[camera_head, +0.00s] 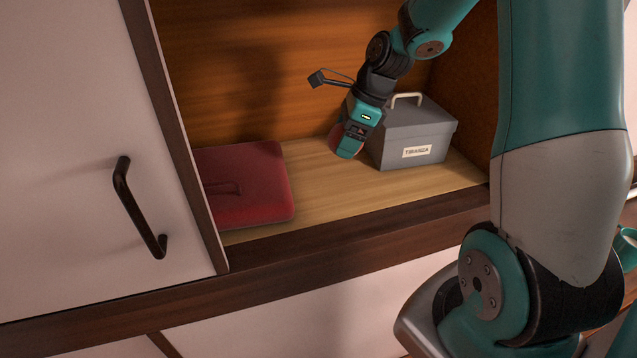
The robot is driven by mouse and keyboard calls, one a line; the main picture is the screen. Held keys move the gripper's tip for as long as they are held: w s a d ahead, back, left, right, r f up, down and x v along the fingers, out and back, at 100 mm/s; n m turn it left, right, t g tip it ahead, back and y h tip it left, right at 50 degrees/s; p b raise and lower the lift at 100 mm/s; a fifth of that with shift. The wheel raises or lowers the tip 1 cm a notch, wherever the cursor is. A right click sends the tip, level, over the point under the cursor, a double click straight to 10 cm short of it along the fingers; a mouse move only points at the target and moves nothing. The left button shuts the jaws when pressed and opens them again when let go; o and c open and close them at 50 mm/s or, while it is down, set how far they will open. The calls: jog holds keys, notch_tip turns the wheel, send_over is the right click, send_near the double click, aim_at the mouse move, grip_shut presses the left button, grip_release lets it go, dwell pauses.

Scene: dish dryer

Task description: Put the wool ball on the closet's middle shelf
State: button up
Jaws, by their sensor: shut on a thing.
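My gripper (347,147) is inside the open closet compartment, pointing down just above the wooden shelf (330,192). It is shut on a reddish thing, the wool ball (335,139), of which only a small part shows at the left of the fingers. The rest of the ball is hidden behind the gripper. I cannot tell whether the ball touches the shelf. The closet (350,240) has a dark wooden frame. Only this one compartment's inside is in view.
A grey box labelled TIRANGA (415,135) with a handle stands right of my gripper, very close to it. A white door with a black handle (135,210) is at left. Bare shelf lies between cloth and box.

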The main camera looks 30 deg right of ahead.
notch_tip(320, 180, down, 2)
jog(key=shift+w+f+b, duration=0.1)
jog(key=shift+w+b, duration=0.05)
jog(key=shift+b, duration=0.2)
notch_tip(320, 180, down, 9)
jog(key=shift+f+p, duration=0.1)
jog(key=shift+p, duration=0.55)
jog(key=shift+f, duration=0.1)
jog(key=o, duration=0.9)
